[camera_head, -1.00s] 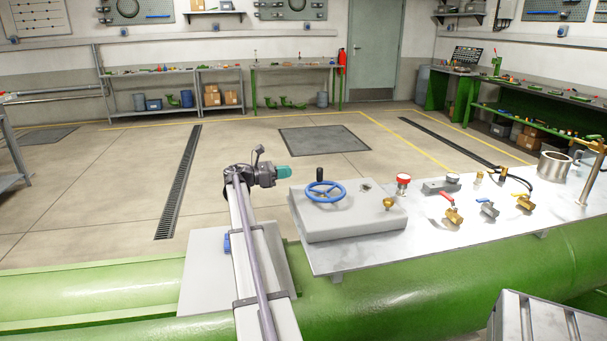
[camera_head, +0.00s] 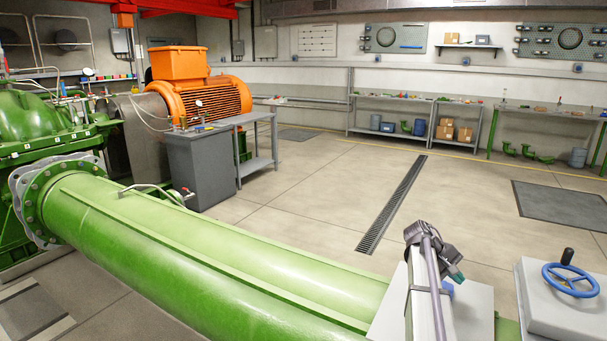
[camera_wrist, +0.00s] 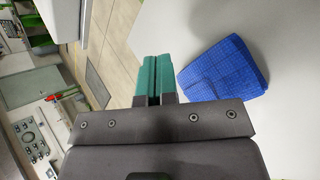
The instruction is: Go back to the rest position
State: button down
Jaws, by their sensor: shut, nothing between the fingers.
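My gripper (camera_head: 456,272) is at the lower right in the head view, with its teal fingers pointing right. In the wrist view its teal fingers (camera_wrist: 154,82) lie side by side, shut with nothing between them. My arm (camera_head: 428,295) rises from the bottom edge, in front of a pale grey plate (camera_head: 473,315). A blue checked pad (camera_wrist: 225,70) lies on a pale surface to the right of the fingers in the wrist view, apart from them. A bit of blue (camera_head: 447,288) shows beside my arm in the head view.
A grey block with a blue handwheel (camera_head: 571,280) stands right of my gripper. A large green pipe (camera_head: 215,250) runs from the lower middle to a green machine (camera_head: 45,125) at left. An orange motor (camera_head: 200,85) stands behind. The floor beyond my arm is clear.

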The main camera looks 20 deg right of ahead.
jog(key=a+t+y, duration=0.1)
jog(key=a, duration=0.4)
jog(key=a+m+t+y+p, duration=0.1)
jog(key=a, duration=0.5)
jog(key=s+a+t+p, duration=0.1)
jog(key=a, duration=0.4)
jog(key=shift+a+f+m+y, duration=0.15)
jog(key=shift+a+m+y, duration=0.1)
jog(key=shift+m+y, duration=0.15)
jog(key=shift+t+y, duration=0.6)
jog(key=shift+y, duration=0.2)
jog(key=a, duration=0.3)
jog(key=s+a+p, duration=0.1)
jog(key=a, duration=0.1)
jog(key=a+p, duration=0.1)
jog(key=a, duration=0.2)
jog(key=shift+s+a+r, duration=0.15)
jog(key=shift+a+r, duration=0.15)
jog(key=s+a+r+n+y+p, duration=0.1)
jog(key=s+a+r+p, duration=0.1)
jog(key=a, duration=0.9)
jog(key=s+a+r+n+t+y+p, duration=0.1)
jog(key=s+a+r+y+p, duration=0.1)
jog(key=a, duration=0.9)
jog(key=shift+s+a+r+p, duration=0.2)
jog(key=shift+s+p, duration=0.3)
jog(key=shift+s, duration=0.65)
